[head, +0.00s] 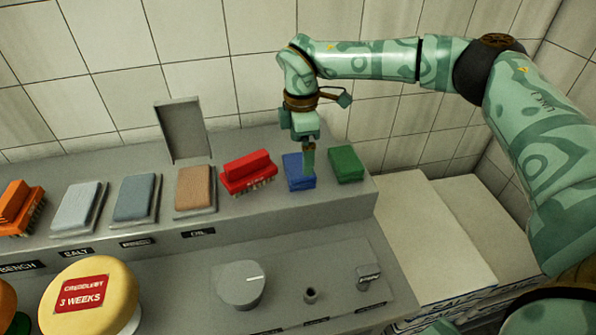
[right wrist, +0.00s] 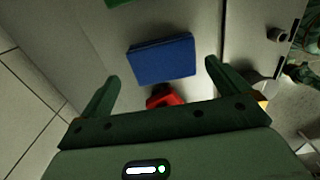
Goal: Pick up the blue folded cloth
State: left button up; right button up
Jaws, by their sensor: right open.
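The blue folded cloth (head: 294,170) lies on the raised grey shelf in the head view, between a red brush and a green folded cloth. It also shows in the right wrist view (right wrist: 161,60) as a flat blue rectangle ahead of the fingers. My right gripper (head: 308,158) points down above the cloth and hides part of it in the head view. In the right wrist view the two fingers (right wrist: 158,84) are spread wide with nothing between them, and the cloth lies beyond them. My left gripper is not in view.
The green folded cloth (head: 346,164) lies right of the blue one, and the red brush (head: 248,172) lies left. Brown, dark blue and pale pads sit further left. A tiled wall stands behind the shelf.

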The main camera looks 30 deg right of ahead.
aim_at(300, 165)
notch_tip(300, 165, down, 5)
jog(key=shift+s+a+f+b, duration=0.15)
jog(key=shift+f+b, duration=0.05)
jog(key=shift+b, duration=0.3)
jog(key=shift+r, duration=0.1)
jog(key=c, duration=0.7)
jog(key=shift+r, duration=0.1)
jog(key=shift+r, duration=0.3)
notch_tip(300, 165, up, 3)
jog(key=shift+f+p, duration=0.2)
jog(key=shift+p, duration=0.25)
jog(key=s+r, duration=0.1)
jog(key=r, duration=0.1)
jog(key=s+a+r+p, duration=0.1)
jog(key=s+r, duration=0.1)
jog(key=s+a+r, duration=0.1)
jog(key=r, duration=0.1)
jog(key=shift+s+p, duration=0.3)
jog(key=shift+s, duration=0.05)
jog(key=s+a+r, duration=0.3)
jog(key=s, duration=0.5)
jog(key=shift+s+a+r, duration=0.15)
jog(key=shift+a+r, duration=0.05)
jog(key=shift+r, duration=0.1)
